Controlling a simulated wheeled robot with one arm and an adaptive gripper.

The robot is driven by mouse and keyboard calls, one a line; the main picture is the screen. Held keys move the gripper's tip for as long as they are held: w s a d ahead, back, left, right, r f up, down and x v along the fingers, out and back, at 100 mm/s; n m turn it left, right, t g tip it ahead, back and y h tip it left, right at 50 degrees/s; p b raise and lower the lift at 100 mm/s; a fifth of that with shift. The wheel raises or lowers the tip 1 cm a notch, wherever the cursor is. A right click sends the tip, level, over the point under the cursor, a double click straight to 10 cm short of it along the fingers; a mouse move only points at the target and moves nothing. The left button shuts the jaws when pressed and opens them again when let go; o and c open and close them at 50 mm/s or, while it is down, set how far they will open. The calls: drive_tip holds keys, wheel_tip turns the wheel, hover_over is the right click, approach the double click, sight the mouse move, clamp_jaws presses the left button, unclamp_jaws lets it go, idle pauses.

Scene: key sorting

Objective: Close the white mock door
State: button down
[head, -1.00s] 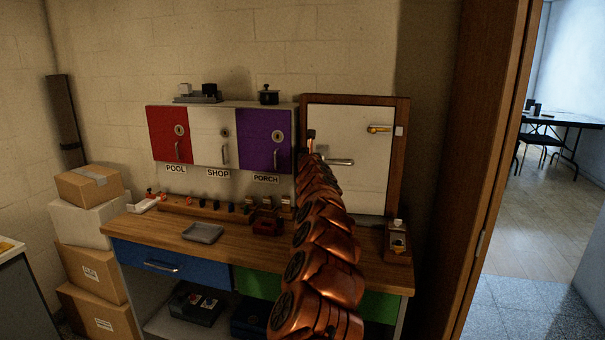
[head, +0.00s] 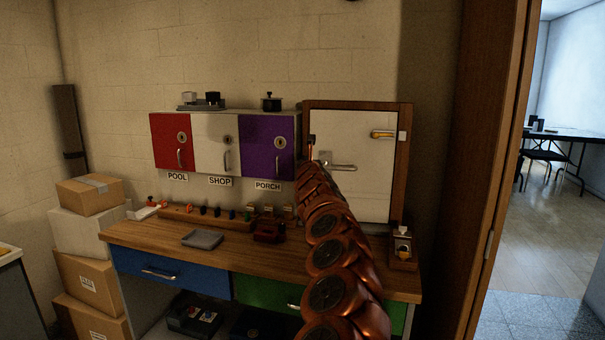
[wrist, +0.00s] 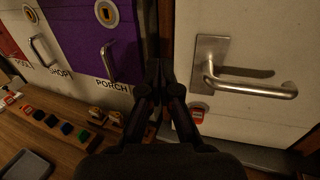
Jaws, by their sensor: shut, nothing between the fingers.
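The white mock door (head: 365,140) stands upright in a brown wooden frame (head: 404,160) at the back right of the bench. Its silver lever handle (head: 340,167) is near its left edge, and a brass latch (head: 382,134) is at its upper right. I cannot tell whether the door sits flush in its frame. My gripper (head: 312,140) is by the door's left edge, left of and above the lever. In the wrist view my gripper (wrist: 159,68) is shut and empty, in front of the strip between purple cabinet and door, apart from the lever plate (wrist: 210,62). Contact is unclear.
Red, white and purple cabinets (head: 268,145) hang left of the door. Below, the wooden bench (head: 150,233) holds a grey tray (head: 202,239), a rail of coloured pieces and a small wooden stand (head: 403,262) at right. Cardboard boxes (head: 90,195) are stacked at left.

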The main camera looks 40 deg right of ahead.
drive_tip(key=s+a+b, duration=0.4)
drive_tip(key=b, duration=0.5)
drive_tip(key=shift+s+a+f, duration=0.15)
drive_tip(key=shift+a+f, duration=0.1)
drive_tip(key=shift+f, duration=0.1)
idle(0.3)
drive_tip(key=shift+r, duration=0.1)
